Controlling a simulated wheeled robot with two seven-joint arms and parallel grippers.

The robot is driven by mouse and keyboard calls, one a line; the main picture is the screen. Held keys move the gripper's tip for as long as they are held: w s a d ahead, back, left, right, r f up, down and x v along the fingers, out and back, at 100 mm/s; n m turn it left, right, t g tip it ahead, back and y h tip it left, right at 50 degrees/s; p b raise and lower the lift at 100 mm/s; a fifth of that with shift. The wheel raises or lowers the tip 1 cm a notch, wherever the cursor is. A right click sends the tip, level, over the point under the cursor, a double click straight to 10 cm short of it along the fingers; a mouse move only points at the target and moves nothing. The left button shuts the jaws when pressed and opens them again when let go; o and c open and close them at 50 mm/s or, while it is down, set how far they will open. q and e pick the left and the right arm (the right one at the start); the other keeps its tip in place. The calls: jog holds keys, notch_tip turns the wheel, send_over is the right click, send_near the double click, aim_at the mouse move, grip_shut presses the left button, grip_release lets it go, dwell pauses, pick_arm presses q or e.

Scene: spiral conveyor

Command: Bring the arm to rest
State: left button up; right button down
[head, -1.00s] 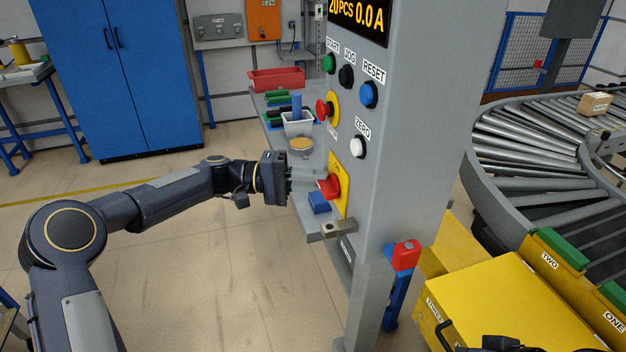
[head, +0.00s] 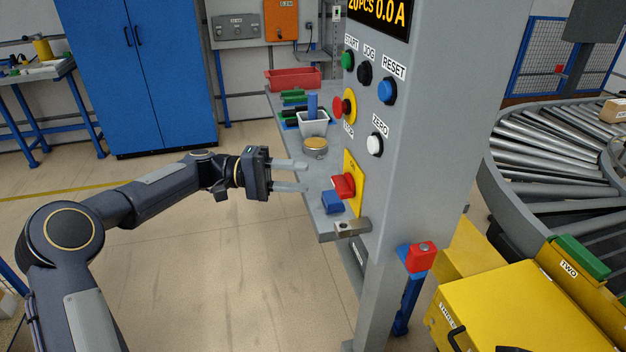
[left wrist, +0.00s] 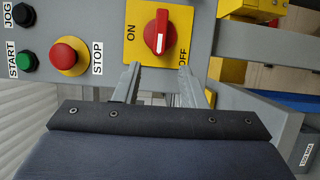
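My left gripper (head: 290,176) is open and empty, to the left of the grey control column. Its two fingers point toward the red rotary switch (head: 344,187) on its yellow plate but stand apart from it. In the left wrist view the gripper fingers (left wrist: 155,85) are spread below the red switch knob (left wrist: 160,30), whose plate reads ON and OFF. My left arm (head: 150,195) reaches in from the left, bent at the elbow. My right gripper is not clearly visible.
The control column (head: 430,120) carries several push buttons. A roller conveyor (head: 540,150) and yellow boxes (head: 500,310) stand at right. Floor left of the shelf is clear.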

pick_arm(q)
jog(key=shift+a, duration=0.3)
jog(key=s+a+t+y, duration=0.1)
jog(key=s+t+y, duration=0.1)
jog(key=s+y, duration=0.8)
jog(key=s+a+f+n+t+y, duration=0.1)
jog(key=s+a+f, duration=0.3)
jog(key=s, duration=0.7)
jog(key=s+a+f+n+t+y+p, duration=0.1)
jog(key=s+a+f+t+y, duration=0.2)
jog(key=s+a, duration=0.4)
jog(key=s+f+t, duration=0.1)
jog(key=s, duration=0.4)
jog(key=shift+s+f, duration=0.15)
jog(key=shift+f, duration=0.15)
jog(key=shift+a, duration=0.1)
